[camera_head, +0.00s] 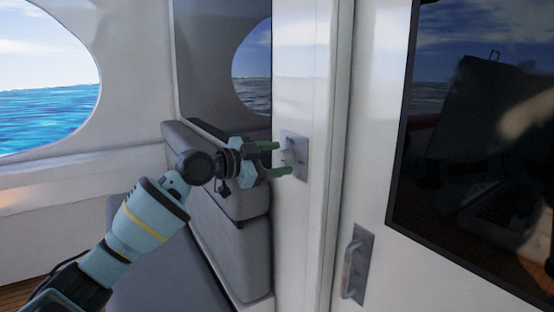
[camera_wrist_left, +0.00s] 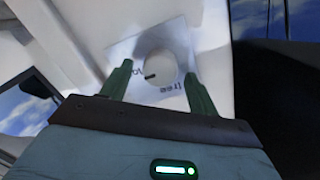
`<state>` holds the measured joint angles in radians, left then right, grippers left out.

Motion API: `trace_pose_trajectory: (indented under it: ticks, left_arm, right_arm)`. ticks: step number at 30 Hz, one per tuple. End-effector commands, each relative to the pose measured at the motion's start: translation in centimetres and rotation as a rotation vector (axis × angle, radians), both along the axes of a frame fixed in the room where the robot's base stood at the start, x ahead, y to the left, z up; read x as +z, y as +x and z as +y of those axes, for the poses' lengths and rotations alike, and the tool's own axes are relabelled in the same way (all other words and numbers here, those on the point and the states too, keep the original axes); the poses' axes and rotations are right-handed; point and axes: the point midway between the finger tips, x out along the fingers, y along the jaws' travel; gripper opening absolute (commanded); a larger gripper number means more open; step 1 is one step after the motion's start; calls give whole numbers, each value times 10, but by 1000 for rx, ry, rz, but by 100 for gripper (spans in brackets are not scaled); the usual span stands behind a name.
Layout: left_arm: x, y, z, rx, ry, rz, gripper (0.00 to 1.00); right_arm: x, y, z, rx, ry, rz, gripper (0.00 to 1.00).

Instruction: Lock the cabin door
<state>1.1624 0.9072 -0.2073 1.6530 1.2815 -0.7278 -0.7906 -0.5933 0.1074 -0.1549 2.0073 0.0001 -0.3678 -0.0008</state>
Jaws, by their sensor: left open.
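The cabin door (camera_head: 376,215) is white with a large dark window and stands at the right in the head view. A lock plate (camera_head: 302,150) is on the white post left of it. In the left wrist view a round white knob (camera_wrist_left: 158,68) with a black mark sits on the plate (camera_wrist_left: 172,40). The word "free" is printed at its lower right; another label at left is partly hidden. My left gripper (camera_head: 284,158) is open, its green fingers pointing at the plate, one to each side of the knob in the wrist view. I cannot tell whether they touch it.
A metal door handle (camera_head: 354,264) is low on the door. A grey cushioned seat (camera_head: 232,245) lies below and left of the post. An oval window (camera_head: 45,80) onto the sea is at far left.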

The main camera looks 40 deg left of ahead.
Motion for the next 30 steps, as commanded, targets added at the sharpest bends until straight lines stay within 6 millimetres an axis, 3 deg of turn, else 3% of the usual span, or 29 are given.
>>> trace_pose_trajectory:
  ticks: [9, 15, 30]
  left_arm:
    - [-1, -44, 18, 1, 8, 5, 60]
    - [2, -62, 26, 1, 2, 4, 60]
    - [6, -68, 27, -1, 1, 0, 60]
  right_arm:
    - [-16, -9, 0, 0, 0, 25, 36]
    - [-21, -11, 1, -1, 0, 33, 36]
    - [-19, -9, 2, -1, 2, 27, 36]
